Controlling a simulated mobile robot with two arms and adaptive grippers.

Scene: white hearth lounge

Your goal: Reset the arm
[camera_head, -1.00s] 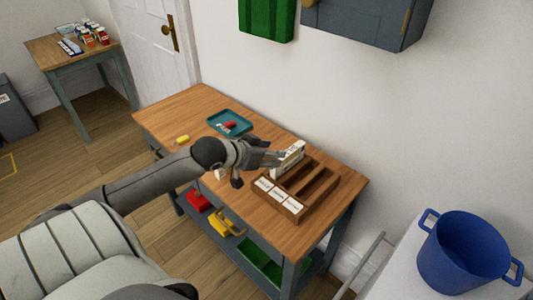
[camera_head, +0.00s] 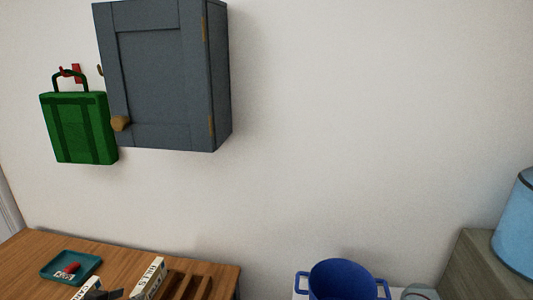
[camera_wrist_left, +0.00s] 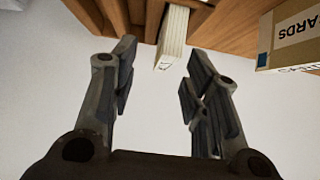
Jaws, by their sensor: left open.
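My left gripper (camera_wrist_left: 155,85) is open in the left wrist view, with nothing between its fingertips. A narrow white box (camera_wrist_left: 173,38) stands just beyond the fingertips, apart from them. In the head view, only a dark bit of the left gripper (camera_head: 103,294) shows at the bottom edge, left of a white lettered box (camera_head: 149,277). That box is upright at the left side of the wooden rack (camera_head: 203,285). The rest of my left arm is out of frame. My right gripper is not in view.
A teal tray (camera_head: 90,266) with a red item sits on the wooden table (camera_head: 40,246). A box marked "CARDS" (camera_wrist_left: 292,38) is beside the wrist view's fingers.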

